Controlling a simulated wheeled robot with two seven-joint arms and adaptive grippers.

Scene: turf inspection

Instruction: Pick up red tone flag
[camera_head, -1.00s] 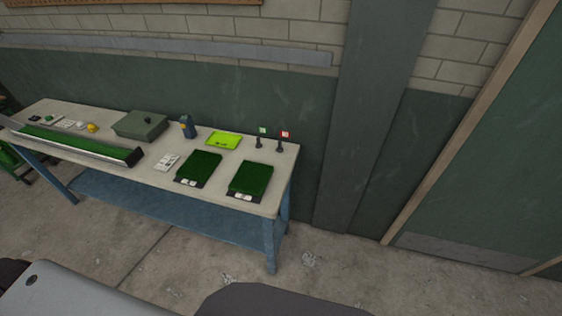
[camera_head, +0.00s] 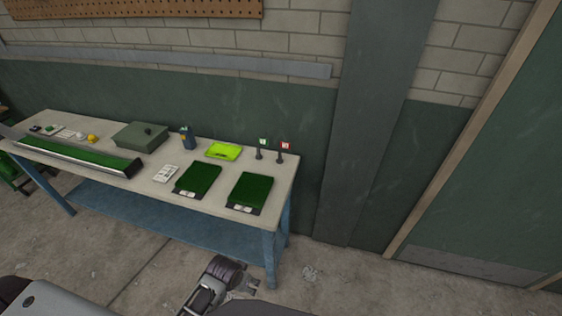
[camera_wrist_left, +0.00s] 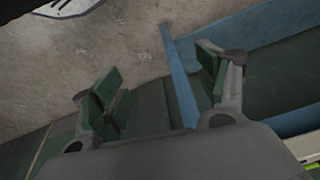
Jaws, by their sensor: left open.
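The red flag (camera_head: 285,146) stands upright on a small dark base near the back right corner of the workbench (camera_head: 284,188). A green flag (camera_head: 263,142) of the same kind stands just to its left. My left gripper (camera_head: 252,284) is low in front of the bench's right end, below the tabletop and well apart from the red flag. In the left wrist view its two fingers (camera_wrist_left: 160,82) are spread, with nothing between them. The flags do not show in that view. My right gripper is not in view.
Two green turf samples (camera_head: 250,190) lie at the bench's front right. A lime tray (camera_head: 223,151), a blue bottle (camera_head: 188,138) and a green box (camera_head: 140,136) stand further left. The bench's right leg (camera_head: 270,258) is close to my left gripper. Floor to the right is clear.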

